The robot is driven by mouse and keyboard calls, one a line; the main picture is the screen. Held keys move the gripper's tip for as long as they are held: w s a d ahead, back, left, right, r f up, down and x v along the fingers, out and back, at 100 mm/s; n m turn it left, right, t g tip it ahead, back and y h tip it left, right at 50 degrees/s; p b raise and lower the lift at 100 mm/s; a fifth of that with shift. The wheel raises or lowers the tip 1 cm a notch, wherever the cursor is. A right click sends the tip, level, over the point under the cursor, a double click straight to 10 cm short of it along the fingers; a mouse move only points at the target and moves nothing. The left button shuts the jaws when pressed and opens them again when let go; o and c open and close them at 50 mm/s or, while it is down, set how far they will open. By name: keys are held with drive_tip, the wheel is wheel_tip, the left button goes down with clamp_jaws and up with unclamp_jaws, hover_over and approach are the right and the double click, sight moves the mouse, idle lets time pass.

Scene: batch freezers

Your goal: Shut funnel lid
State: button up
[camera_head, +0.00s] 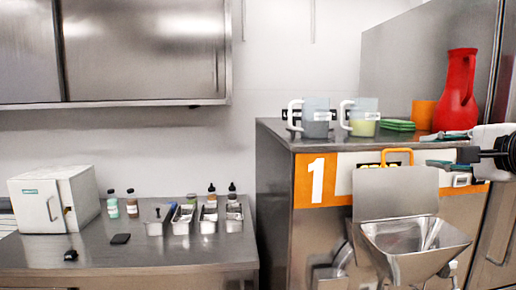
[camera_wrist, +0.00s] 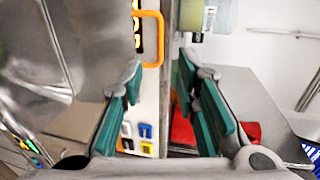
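The funnel (camera_head: 415,240) is a metal hopper on the front of the machine marked 1. Its lid (camera_head: 395,192) stands raised, a flat metal panel at the back of the funnel. An orange handle (camera_head: 397,151) shows at the lid's top edge; it also shows in the wrist view (camera_wrist: 160,38), ahead of the fingertips and to the left. My gripper (camera_head: 428,150) is to the right of the handle, beside the machine's front. Its green-padded fingers (camera_wrist: 158,72) are apart, with nothing held between them.
The machine top (camera_head: 345,140) holds two clear pitchers (camera_head: 315,122) (camera_head: 363,120), green trays (camera_head: 397,125), an orange cup (camera_head: 423,113) and a red jug (camera_head: 457,90). A steel counter (camera_head: 140,250) at left bears a white box (camera_head: 40,203), bottles and metal bins.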

sight(400, 151)
drive_tip(key=b+x, duration=0.2)
drive_tip(key=x, duration=0.8)
clamp_jaws()
